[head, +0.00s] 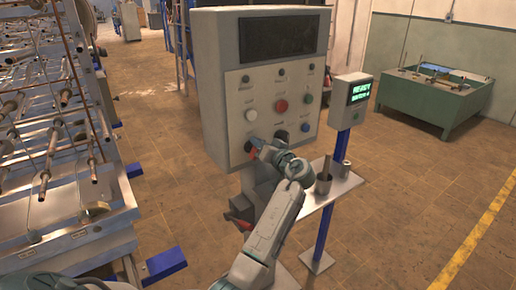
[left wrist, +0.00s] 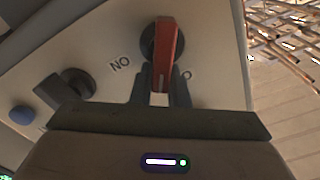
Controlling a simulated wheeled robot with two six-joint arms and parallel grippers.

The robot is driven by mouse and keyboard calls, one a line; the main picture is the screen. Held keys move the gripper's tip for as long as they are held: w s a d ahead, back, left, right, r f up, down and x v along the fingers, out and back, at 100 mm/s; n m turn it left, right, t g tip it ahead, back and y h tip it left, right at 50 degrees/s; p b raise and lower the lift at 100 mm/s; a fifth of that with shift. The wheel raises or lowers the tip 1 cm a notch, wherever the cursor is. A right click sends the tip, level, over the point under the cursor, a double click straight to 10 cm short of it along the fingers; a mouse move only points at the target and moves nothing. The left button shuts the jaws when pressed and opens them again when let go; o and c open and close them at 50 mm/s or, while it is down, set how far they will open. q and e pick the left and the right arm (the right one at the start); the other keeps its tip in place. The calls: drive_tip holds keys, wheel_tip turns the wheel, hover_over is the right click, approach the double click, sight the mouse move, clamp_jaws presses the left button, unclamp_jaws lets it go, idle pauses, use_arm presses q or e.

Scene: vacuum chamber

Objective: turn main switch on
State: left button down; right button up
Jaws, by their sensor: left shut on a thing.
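The grey control box (head: 218,85) stands upright in the middle of the head view, with a panel of buttons and knobs. The main switch has a red handle (left wrist: 167,45) on a round black base, seen in the left wrist view. My left gripper (left wrist: 161,88) is shut on the lower end of this handle, with one dark finger on each side. Lettering shows on the panel to both sides of the handle. In the head view my left gripper (head: 257,148) is at the panel's lower left and hides much of the switch. My right gripper is not in view.
A black knob (left wrist: 72,88) and a blue button (left wrist: 21,115) sit left of the switch. A small display box (head: 349,97) on a blue post and a shelf with metal cups (head: 323,181) stand right of the box. Racks (head: 60,150) fill the left. Floor is clear at right.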

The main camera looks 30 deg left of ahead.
use_arm(q)
drive_tip(key=m, duration=0.3)
drive_tip(key=shift+w+d+f, duration=0.15)
drive_tip(key=shift+w+f, duration=0.1)
drive_tip(key=shift+w, duration=0.05)
drive_tip(key=shift+w+d+f+m+p, duration=0.1)
drive_tip(key=shift+f+m+p, duration=0.2)
drive_tip(key=shift+m, duration=1.15)
drive_tip(key=shift+w+f+m+p, duration=0.15)
drive_tip(key=shift+f+m, duration=0.1)
drive_tip(key=shift+m, duration=1.25)
drive_tip(key=shift+w+d+f+m+p, duration=0.1)
drive_tip(key=shift+f+m+p, duration=0.2)
drive_tip(key=shift+m, duration=1.15)
drive_tip(key=c, duration=1.4)
unclamp_jaws()
drive_tip(key=shift+f, duration=0.1)
